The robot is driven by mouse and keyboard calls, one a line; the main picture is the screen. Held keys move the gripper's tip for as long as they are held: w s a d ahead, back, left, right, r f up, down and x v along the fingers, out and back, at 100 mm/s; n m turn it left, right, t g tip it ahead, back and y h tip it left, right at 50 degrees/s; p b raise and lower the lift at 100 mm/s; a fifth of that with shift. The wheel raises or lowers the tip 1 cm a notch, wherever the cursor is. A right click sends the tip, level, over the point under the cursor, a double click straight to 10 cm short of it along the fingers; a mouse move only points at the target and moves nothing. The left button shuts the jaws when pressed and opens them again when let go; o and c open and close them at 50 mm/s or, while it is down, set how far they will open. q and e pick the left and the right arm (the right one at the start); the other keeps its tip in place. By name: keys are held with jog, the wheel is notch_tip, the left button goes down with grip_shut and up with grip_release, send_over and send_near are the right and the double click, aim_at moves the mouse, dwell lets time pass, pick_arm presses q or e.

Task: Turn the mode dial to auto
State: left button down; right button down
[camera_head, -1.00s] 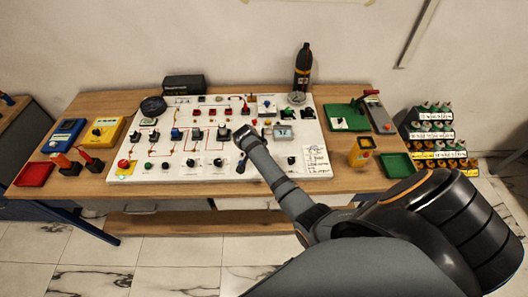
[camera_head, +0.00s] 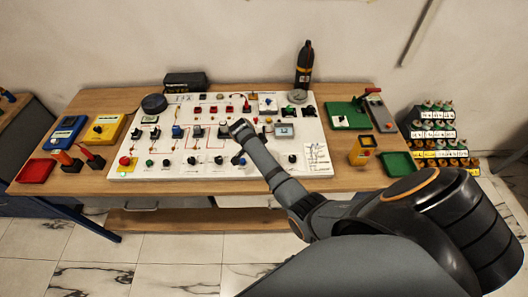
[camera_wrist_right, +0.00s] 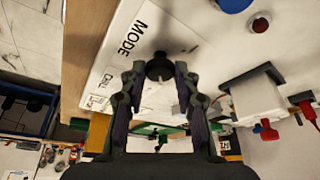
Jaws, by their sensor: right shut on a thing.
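The mode dial (camera_wrist_right: 159,67) is a small dark round knob on the white panel (camera_head: 222,171), beside a printed MODE label (camera_wrist_right: 130,40) in the right wrist view. My right gripper (camera_wrist_right: 161,73) is shut on the dial, with one finger on each side of it. In the head view my right gripper (camera_head: 238,159) reaches down to the front middle of the panel, and its fingers and wrist hide the dial there. The dial's pointer direction and an auto mark cannot be made out. My left gripper is not in view.
Several black knobs stand in a row along the panel's front, and switches and a grey display box (camera_head: 285,130) lie behind. A red tray (camera_head: 35,171) is at the left, a green tray (camera_head: 398,164) at the right. A dark bottle (camera_head: 304,66) stands at the back.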

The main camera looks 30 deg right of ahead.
jog(key=c, duration=1)
grip_release()
jog(key=shift+d, duration=0.1)
jog(key=shift+a+r, duration=0.2)
jog(key=shift+r, duration=0.1)
jog(key=v, duration=1.1)
jog(key=shift+r, duration=0.15)
